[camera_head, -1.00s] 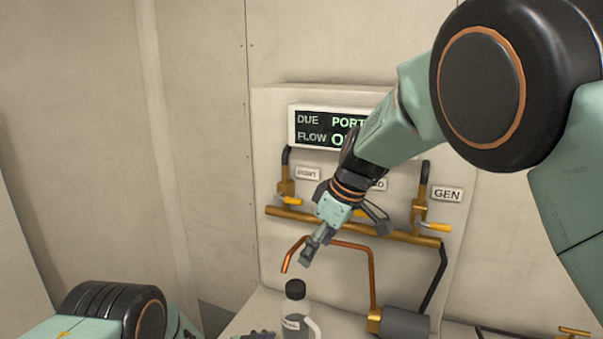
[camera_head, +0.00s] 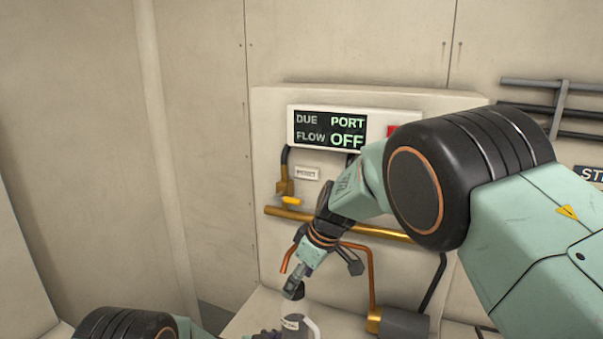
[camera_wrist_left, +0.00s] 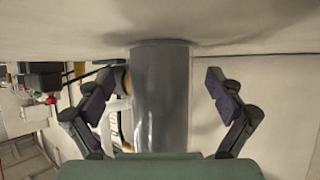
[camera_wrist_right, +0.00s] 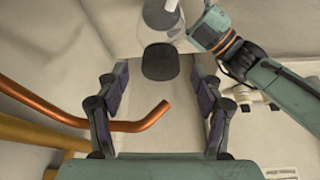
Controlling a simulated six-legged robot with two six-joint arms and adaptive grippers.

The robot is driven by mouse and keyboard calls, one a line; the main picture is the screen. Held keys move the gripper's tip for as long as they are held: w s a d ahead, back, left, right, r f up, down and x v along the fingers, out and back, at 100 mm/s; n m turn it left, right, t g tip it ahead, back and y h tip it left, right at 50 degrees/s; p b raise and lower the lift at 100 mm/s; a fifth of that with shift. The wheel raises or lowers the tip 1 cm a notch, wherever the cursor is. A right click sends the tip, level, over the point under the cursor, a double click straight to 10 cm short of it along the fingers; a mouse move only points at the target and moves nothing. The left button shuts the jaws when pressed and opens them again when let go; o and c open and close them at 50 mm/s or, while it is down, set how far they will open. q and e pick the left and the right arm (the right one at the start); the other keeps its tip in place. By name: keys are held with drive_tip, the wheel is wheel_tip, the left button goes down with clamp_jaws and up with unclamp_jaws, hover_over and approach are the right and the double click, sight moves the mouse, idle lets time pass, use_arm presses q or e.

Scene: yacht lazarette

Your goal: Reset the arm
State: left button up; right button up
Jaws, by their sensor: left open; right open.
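A clear bottle with a white handle (camera_head: 312,326) stands on the bench at the bottom of the head view. The right wrist view shows its dark cap (camera_wrist_right: 160,62) and clear body. My right gripper (camera_head: 293,291) points down at the bottle's top, hiding the cap in the head view. In the right wrist view its fingers are open, with nothing gripped. My left gripper (camera_wrist_right: 214,28) is beside the bottle. The left wrist view shows its open fingers either side of a grey cylinder (camera_wrist_left: 160,95), apparently the bottle; contact is unclear.
A wall panel carries a display (camera_head: 328,128) reading DUE PORT, FLOW OFF. A valve with a yellow handle (camera_head: 291,200) sits above a brass pipe (camera_head: 375,230). A grey cylinder (camera_head: 405,322) lies right of the bottle.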

drive_tip(key=shift+w+a+f, duration=0.1)
drive_tip(key=shift+a+f, duration=0.1)
drive_tip(key=shift+f, duration=0.35)
drive_tip(key=n, duration=0.2)
drive_tip(key=n+g, duration=0.1)
drive_tip(key=n, duration=0.1)
drive_tip(key=shift+w+d+n+g+y, duration=0.1)
drive_tip(key=shift+w+n+g+y, duration=0.05)
drive_tip(key=shift+n+g+y, duration=0.15)
use_arm(q)
drive_tip(key=shift+a, duration=0.1)
use_arm(e)
drive_tip(key=shift+s+r+m+t, duration=0.15)
drive_tip(key=shift+m+t, duration=0.25)
drive_tip(key=shift+m, duration=0.7)
